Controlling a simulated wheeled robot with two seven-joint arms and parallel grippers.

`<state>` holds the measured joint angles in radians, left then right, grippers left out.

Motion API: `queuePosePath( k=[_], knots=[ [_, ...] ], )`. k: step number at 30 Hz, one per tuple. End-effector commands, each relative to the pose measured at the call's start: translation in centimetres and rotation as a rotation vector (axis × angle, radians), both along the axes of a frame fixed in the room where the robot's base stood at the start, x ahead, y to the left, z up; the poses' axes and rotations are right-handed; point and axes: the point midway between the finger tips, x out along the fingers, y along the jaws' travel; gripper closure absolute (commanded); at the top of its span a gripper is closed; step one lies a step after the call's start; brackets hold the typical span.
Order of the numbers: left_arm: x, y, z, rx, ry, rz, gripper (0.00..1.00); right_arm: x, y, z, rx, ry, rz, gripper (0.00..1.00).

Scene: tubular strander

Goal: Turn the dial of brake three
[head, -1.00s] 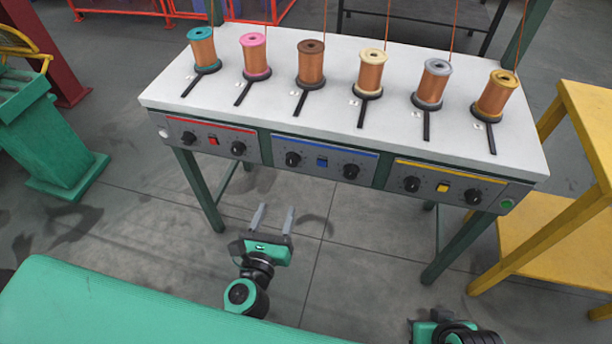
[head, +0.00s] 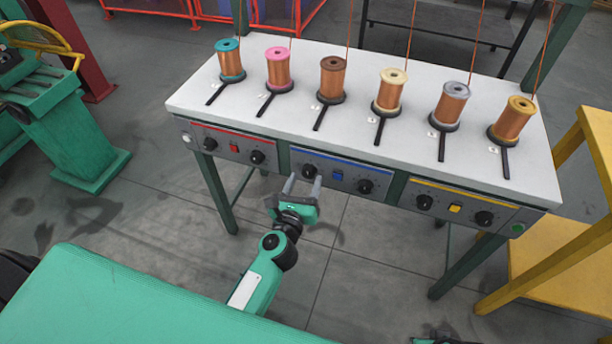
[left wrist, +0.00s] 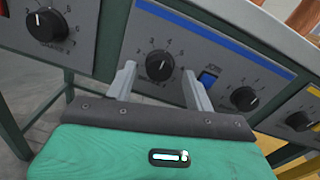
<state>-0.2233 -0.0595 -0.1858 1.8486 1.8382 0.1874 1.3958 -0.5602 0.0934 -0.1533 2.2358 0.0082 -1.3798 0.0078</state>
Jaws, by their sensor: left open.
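The dial of brake three (head: 309,171) is a black round knob at the left of the blue-striped panel. In the left wrist view the same dial (left wrist: 159,63), with a pale pointer line and a number scale around it, shows between my fingertips. My left gripper (head: 303,183) is open and empty just in front of this dial, one finger on each side of it in the picture. Whether the fingers touch the panel cannot be told.
The blue panel (head: 345,160) also has a blue button (head: 337,175) and a second black dial (head: 365,186). Red- and yellow-striped panels flank it. Several copper spools stand on the white tabletop (head: 290,110) above. A yellow stand (head: 560,255) is at the right.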

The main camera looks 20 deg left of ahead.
Motion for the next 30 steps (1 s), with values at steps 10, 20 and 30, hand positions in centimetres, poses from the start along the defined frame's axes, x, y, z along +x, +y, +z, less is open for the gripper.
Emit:
queuePosePath(
  k=[10,20,30],
  knots=[
    [1.7,0.0,0.0,0.001,0.000,0.001,0.47,0.1,0.0,-0.4,0.000,0.002,0.000,0.64],
    [1.7,0.0,0.0,0.001,0.000,0.001,0.74,0.1,0.0,-0.3,0.000,0.001,0.001,0.64],
    [1.7,0.0,0.0,0.018,0.000,0.001,0.91,0.1,0.0,-0.3,-0.001,0.002,0.001,0.64]
  ],
)
